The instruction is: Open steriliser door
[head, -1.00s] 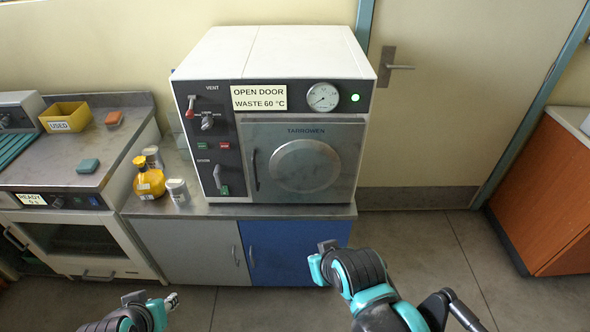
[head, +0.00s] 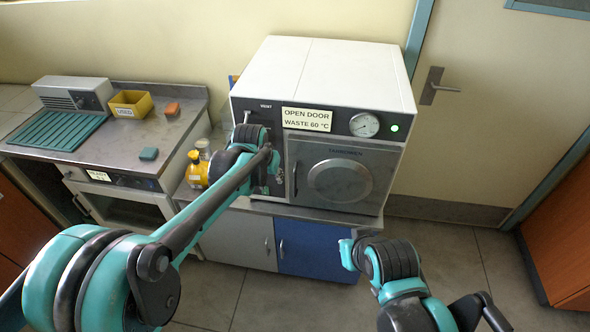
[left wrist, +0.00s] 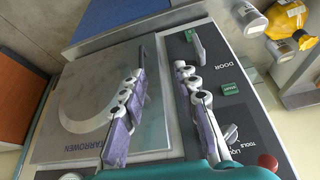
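The steriliser (head: 330,70) is a white box with a grey front door (head: 335,172), which is shut. A dark vertical handle (head: 295,180) is on the door's left side. My left gripper (left wrist: 159,70) is open in front of the steriliser, near the seam between door and control panel. In the left wrist view, one finger overlaps the lower part of the door handle (left wrist: 142,54) and the other is over the control panel, below the DOOR lever (left wrist: 196,45). Contact cannot be told. My right gripper (head: 347,255) is low in front of the blue cupboard; its fingers are unclear.
A yellow bottle (head: 195,172) stands left of the steriliser. A yellow USED bin (head: 130,104) and a teal block (head: 148,154) are on the left counter. A red knob (left wrist: 267,161) is on the panel. The floor before the cupboards is free.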

